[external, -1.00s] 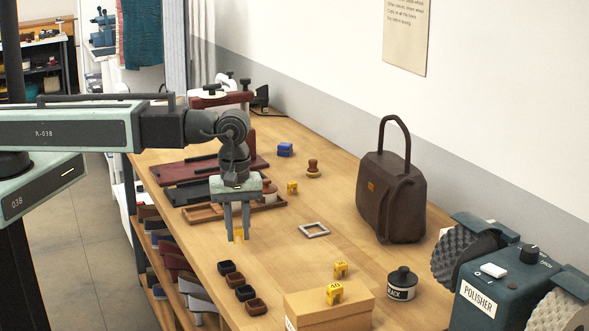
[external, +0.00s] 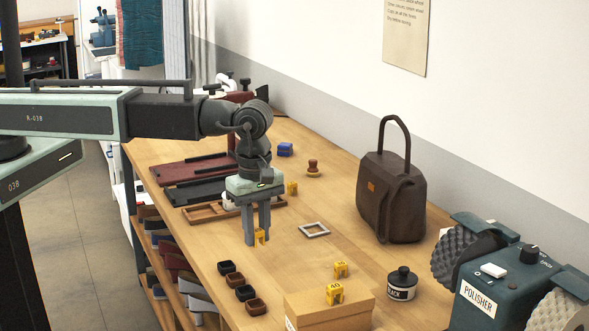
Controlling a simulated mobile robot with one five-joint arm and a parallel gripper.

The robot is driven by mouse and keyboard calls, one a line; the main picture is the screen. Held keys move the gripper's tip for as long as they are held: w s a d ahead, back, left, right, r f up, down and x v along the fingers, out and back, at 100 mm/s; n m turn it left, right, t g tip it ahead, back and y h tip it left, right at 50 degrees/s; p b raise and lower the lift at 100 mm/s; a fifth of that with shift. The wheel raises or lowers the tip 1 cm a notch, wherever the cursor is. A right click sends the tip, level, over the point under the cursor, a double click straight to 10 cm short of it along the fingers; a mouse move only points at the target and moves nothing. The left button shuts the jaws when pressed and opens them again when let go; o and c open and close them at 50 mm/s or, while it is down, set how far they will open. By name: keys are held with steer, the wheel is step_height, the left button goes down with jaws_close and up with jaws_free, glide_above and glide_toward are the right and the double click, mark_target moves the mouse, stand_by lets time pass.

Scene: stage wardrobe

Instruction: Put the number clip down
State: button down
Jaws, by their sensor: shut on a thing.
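My gripper (external: 256,241) points straight down over the middle of the workbench (external: 330,200). It is shut on a yellow number clip (external: 261,237), which shows between and beside its fingertips. I cannot tell whether the clip touches the bench top. Other yellow clips are in view: one (external: 292,188) behind my gripper on the bench, one (external: 341,269) near the front, and one marked 40 (external: 334,293) on a cardboard box.
A grey square frame (external: 314,230) lies right of my gripper. Several small dark cups (external: 244,293) line the front left edge. A brown handbag (external: 391,200), a black jar (external: 402,284) and a polisher (external: 497,285) stand to the right. A wooden tray (external: 205,213) lies to the left.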

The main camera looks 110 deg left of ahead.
steer(key=w+d+r+p, duration=0.3)
steer(key=w+d+r, duration=0.1)
steer(key=d, duration=0.3)
steer(key=m, duration=0.2)
glide_above(329, 315)
steer(key=s+a, duration=0.1)
steer(key=a, duration=0.5)
steer(key=shift+s+d+f+b, duration=0.1)
steer(key=shift+f+b, duration=0.1)
steer(key=shift+b, duration=0.2)
steer(key=f+b, duration=0.4)
steer(key=shift+w, duration=0.35)
steer(key=shift+r, duration=0.2)
steer(key=shift+f, duration=0.1)
steer(key=c, duration=1.7)
jaws_free()
steer(key=shift+f, duration=0.1)
steer(key=o, duration=0.4)
steer(key=shift+o, duration=0.2)
